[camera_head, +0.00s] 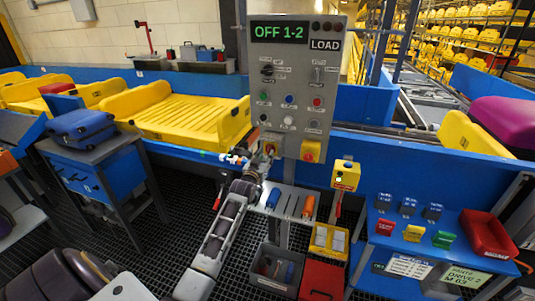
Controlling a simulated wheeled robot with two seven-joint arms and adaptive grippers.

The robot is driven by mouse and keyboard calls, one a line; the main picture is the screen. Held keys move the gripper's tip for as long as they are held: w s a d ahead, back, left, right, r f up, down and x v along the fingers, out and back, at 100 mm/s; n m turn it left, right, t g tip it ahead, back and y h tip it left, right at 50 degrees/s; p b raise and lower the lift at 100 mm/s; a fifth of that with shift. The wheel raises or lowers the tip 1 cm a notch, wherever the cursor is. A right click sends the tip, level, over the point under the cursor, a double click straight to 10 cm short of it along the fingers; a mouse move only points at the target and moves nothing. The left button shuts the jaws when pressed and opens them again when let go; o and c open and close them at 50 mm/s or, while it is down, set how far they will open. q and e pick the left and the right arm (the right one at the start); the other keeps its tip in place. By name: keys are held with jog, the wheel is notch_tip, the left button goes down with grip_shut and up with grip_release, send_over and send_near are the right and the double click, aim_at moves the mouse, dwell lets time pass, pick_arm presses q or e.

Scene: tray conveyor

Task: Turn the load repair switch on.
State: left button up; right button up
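A grey control panel (330,75) stands upright in the middle, with a green "OFF 1-2" display (279,31) and a "LOAD" label (325,44). It carries black selector switches, coloured buttons and a red knob on a yellow plate (310,150) at the lower right. A second yellow-plated switch (271,140) at the lower left is partly hidden by my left gripper (267,154). The small labels are unreadable, so I cannot tell which is the load repair switch. My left gripper is at this lower-left switch; touching is unclear and its fingers are hard to make out. My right gripper is not in view.
Yellow trays (178,112) sit on the blue conveyor behind. A shelf with hanging tools (290,202) and a grey bin (273,272) lie below the panel.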

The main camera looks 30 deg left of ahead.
aim_at(268, 151)
pick_arm(q)
jog(key=shift+x, duration=1.8)
grip_shut()
